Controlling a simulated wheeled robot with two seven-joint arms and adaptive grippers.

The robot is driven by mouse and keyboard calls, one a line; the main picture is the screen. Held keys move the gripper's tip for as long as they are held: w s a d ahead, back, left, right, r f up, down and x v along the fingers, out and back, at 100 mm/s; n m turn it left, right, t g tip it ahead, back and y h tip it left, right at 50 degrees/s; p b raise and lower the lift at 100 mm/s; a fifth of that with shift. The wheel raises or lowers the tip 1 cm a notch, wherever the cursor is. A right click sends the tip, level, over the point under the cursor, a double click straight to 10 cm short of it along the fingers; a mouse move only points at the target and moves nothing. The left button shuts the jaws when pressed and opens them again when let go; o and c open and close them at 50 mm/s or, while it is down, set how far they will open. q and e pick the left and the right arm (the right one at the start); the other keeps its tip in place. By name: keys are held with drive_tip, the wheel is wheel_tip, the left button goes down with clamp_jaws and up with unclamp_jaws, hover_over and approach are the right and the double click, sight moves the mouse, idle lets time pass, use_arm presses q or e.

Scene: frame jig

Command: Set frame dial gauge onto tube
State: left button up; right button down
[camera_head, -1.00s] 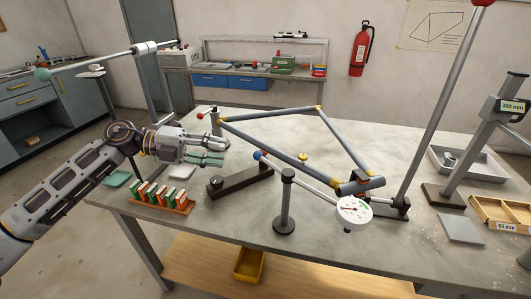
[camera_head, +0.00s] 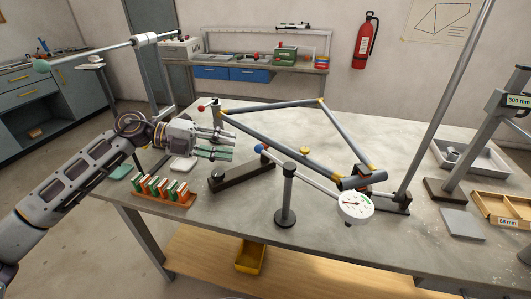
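The round white dial gauge (camera_head: 356,207) is at the right end of a slanted rod, with a blue ball (camera_head: 258,148) at the rod's other end. The rod rests on a dark upright post (camera_head: 287,190). The grey tube frame (camera_head: 281,140) with yellow joints lies behind it. The gauge is just in front of the frame's near tube end (camera_head: 362,182); I cannot tell if they touch. My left gripper (camera_head: 232,144) is open and empty, left of the blue ball and above the dark bar (camera_head: 240,176). My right gripper is not in view.
A tall inclined pole (camera_head: 440,100), a grey tray (camera_head: 468,160), a flat grey plate (camera_head: 461,224) and a wooden tray (camera_head: 505,211) are at right. The table's front middle is clear.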

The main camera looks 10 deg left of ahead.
sight(266, 153)
use_arm(q)
drive_tip(key=x, duration=0.9)
drive_tip(key=shift+d, duration=0.3)
drive_tip(key=shift+w+d+f, duration=0.15)
drive_tip(key=shift+d+f, duration=0.1)
drive_tip(key=shift+d, duration=0.4)
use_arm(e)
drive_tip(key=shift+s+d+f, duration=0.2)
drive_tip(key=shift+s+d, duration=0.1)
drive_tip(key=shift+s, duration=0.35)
use_arm(q)
drive_tip(key=shift+d, duration=0.1)
clamp_jaws()
drive_tip(key=shift+d, duration=0.1)
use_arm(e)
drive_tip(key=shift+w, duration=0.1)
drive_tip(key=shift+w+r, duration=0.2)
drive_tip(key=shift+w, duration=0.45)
